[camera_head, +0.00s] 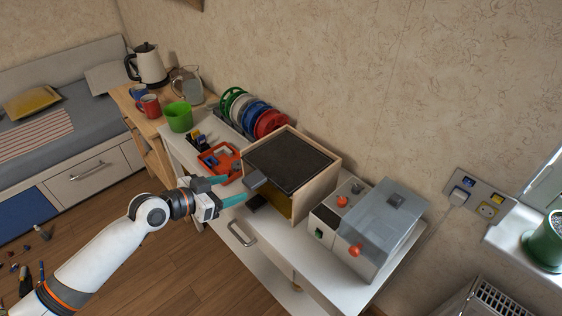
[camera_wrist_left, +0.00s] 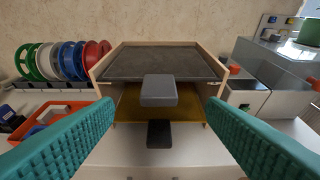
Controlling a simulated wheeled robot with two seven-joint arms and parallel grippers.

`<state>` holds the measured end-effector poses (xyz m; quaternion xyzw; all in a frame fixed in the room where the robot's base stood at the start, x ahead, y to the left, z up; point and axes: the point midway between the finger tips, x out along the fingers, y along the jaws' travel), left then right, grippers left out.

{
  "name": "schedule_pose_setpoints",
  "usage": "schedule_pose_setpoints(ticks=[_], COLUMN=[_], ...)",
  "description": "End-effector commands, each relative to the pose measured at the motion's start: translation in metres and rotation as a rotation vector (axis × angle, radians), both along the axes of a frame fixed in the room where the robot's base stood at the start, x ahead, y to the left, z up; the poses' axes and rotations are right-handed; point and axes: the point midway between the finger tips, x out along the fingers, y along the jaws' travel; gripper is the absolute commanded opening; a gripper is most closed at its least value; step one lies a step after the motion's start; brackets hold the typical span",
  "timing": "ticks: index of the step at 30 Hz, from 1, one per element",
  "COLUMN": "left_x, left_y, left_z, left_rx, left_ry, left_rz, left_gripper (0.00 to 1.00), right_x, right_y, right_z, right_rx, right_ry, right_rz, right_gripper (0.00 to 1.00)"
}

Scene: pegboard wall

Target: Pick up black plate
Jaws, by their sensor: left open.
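The black plate (camera_head: 290,160) lies flat at the top of a light wooden box (camera_head: 318,193) on the white table. Its grey handle (camera_wrist_left: 158,90) sticks out at the front, towards my left gripper. My left gripper (camera_head: 235,189) has teal fingers and is open and empty in front of the box. In the left wrist view the fingers (camera_wrist_left: 162,112) stand apart on either side of the handle, without visible contact. A yellowish plate (camera_wrist_left: 187,107) with a black tab (camera_wrist_left: 159,134) sits lower in the box. My right gripper is not in view.
An orange tray (camera_head: 222,160) and a rack of coloured discs (camera_head: 255,115) stand left of the box. A grey machine with a clear cover (camera_head: 385,220) and red knobs stands close on its right. A green cup (camera_head: 179,117) is further left. The wall is behind.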

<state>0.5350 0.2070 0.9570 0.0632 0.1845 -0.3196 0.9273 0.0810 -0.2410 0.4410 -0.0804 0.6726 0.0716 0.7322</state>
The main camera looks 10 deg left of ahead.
Motion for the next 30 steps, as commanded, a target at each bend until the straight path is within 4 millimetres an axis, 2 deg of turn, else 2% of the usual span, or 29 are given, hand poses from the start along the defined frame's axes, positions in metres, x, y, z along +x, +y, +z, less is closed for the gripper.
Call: schedule_pose_setpoints(ticks=[6,10,20,27,29,30], left_x=[0.022,0.035,0.039,0.039,0.039,0.039], left_y=[-0.016,-0.025,-0.028,-0.028,-0.028,-0.028], left_z=[-0.006,-0.015,-0.020,-0.020,-0.020,-0.019], left_rx=[-0.004,-0.002,0.001,0.001,0.001,0.000], left_ry=[0.001,0.001,0.001,0.001,0.001,-0.001], left_rz=[0.002,0.002,0.001,0.001,0.001,0.002], left_gripper=[0.65,0.65,0.64,0.25,0.15,0.13], right_x=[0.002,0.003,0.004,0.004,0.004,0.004], right_y=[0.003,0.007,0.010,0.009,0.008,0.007], right_z=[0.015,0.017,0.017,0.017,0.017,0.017], right_rx=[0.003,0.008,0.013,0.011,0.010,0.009], right_ry=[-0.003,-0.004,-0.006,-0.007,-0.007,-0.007], right_rz=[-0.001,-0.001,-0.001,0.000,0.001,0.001], right_gripper=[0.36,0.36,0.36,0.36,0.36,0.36])
